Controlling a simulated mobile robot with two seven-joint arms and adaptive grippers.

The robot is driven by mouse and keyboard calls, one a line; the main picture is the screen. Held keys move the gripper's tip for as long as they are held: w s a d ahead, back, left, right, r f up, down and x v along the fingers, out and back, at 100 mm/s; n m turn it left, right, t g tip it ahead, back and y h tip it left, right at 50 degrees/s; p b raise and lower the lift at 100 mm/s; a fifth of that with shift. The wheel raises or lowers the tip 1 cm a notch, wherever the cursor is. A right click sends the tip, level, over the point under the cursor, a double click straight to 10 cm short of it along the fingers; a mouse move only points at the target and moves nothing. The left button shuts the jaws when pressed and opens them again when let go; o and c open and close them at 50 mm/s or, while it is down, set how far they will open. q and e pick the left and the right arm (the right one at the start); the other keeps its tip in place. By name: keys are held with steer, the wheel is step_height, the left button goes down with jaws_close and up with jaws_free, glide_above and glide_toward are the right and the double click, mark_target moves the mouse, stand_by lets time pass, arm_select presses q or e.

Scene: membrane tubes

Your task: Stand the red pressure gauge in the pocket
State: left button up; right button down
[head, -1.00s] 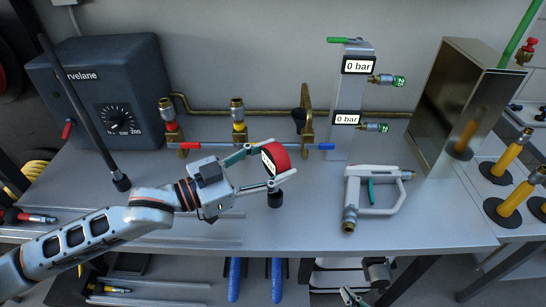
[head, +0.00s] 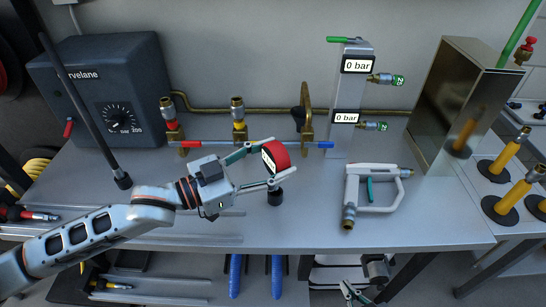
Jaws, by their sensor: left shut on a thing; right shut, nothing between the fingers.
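The red pressure gauge (head: 282,154) is in the middle of the head view, a red round body with a white face turned to the left and a dark fitting below. My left gripper (head: 268,167) is shut on it from the left, one finger above and one below. I cannot tell whether the dark lower end touches the bench. My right gripper (head: 352,294) shows only in part at the bottom edge, below the bench's front edge, shut and empty. I cannot make out which thing is the pocket.
A white-grey handled tool (head: 378,207) lies to the right of the gauge. Behind are brass valves (head: 238,122), a red-and-blue rod (head: 235,144) and a grey upright with displays (head: 347,105). A metal box (head: 455,105) stands at right. The bench (head: 300,235) is clear in front.

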mark_target(273, 173)
stand_by(0.6)
arm_select(q)
steer(key=shift+p, duration=0.4)
stand_by(0.5)
steer(key=shift+p, duration=0.4)
steer(key=shift+f, duration=0.1)
steer(key=shift+f+b, duration=0.55)
steer(key=shift+f, duration=0.55)
steer(key=shift+f+b, duration=0.35)
steer(key=shift+f, duration=0.5)
